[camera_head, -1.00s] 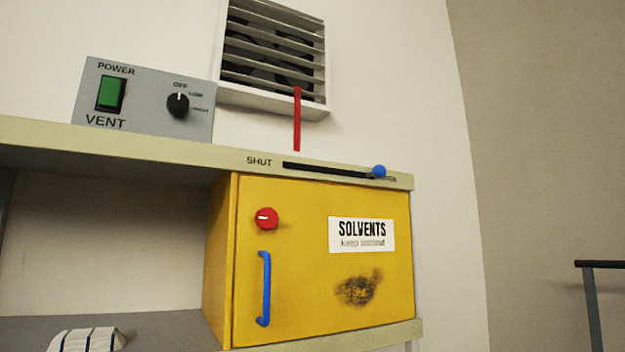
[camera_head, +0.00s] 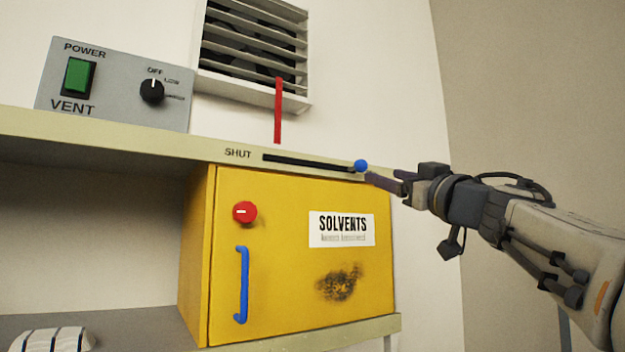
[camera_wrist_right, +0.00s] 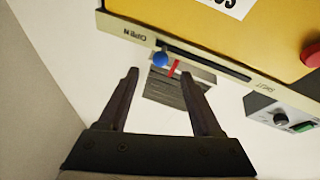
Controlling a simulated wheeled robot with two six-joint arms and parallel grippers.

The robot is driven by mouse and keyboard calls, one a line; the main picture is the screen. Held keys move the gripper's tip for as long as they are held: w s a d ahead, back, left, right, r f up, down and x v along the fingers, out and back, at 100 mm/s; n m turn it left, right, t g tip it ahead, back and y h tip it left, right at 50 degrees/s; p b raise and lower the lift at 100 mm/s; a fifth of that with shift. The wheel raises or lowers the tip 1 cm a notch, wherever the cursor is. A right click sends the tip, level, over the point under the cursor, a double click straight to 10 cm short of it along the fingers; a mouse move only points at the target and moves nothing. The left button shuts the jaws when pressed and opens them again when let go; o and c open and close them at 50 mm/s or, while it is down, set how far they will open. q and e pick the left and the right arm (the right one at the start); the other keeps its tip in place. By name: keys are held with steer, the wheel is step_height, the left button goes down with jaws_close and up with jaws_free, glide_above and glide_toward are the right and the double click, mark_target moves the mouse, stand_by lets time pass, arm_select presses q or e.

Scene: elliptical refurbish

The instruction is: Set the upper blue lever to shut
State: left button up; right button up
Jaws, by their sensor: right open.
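The upper blue lever is a small blue knob (camera_head: 361,166) at the right end of a black slot (camera_head: 305,161) on the shelf's front edge. The word SHUT stands at the slot's left end. In the right wrist view the blue knob (camera_wrist_right: 160,60) is at the end marked OPEN, beyond and between the fingertips. My right gripper (camera_head: 372,180) is at the knob's right in the head view, and its fingers (camera_wrist_right: 163,75) are open and empty in the wrist view. I cannot tell whether a finger touches the knob. My left gripper is not in view.
Below the slot is a yellow SOLVENTS cabinet (camera_head: 285,285) with a red knob (camera_head: 245,212) and a blue handle (camera_head: 241,285). A vent control box (camera_head: 118,85) stands on the shelf at left. A red strip (camera_head: 278,110) hangs before the wall vent (camera_head: 250,50).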

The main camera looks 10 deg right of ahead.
mark_target(365, 166)
steer(key=p+x, duration=0.1)
steer(key=x, duration=0.2)
steer(key=p+x, duration=0.1)
steer(key=x, duration=0.1)
steer(key=p+x, duration=0.1)
steer(key=x, duration=0.2)
steer(key=shift+w+a+r, duration=0.15)
steer(key=shift+w+r, duration=0.05)
steer(key=shift+r, duration=0.25)
steer(key=shift+p+x, duration=0.45)
steer(key=shift+x, duration=0.3)
steer(key=shift+f, duration=0.1)
steer(key=shift+c, duration=0.3)
jaws_close()
